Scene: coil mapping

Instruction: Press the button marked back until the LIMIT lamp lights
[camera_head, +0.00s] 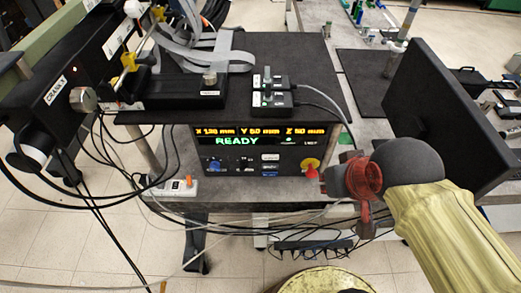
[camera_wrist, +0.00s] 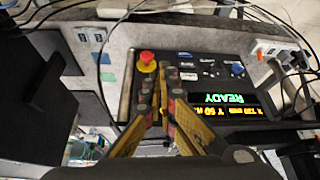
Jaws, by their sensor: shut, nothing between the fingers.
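The control box (camera_head: 223,178) has a display (camera_head: 260,134) reading X, Y and Z values in mm and a green READY. Small push buttons (camera_head: 270,157) sit in the middle of its front; their marks are too small to read, so I cannot tell which is back. A small green light shows at the right of the display, beside lettering too small to read surely. I cannot tell whether the LIMIT lamp is lit. My gripper (camera_wrist: 169,76) is shut and empty, its tips in front of the panel between the red stop button and the push buttons in the wrist view.
The red stop button (camera_head: 311,170) on a yellow base is close to my gripper. A black monitor (camera_head: 448,115) stands at the right. Loose cables hang at the left and below.

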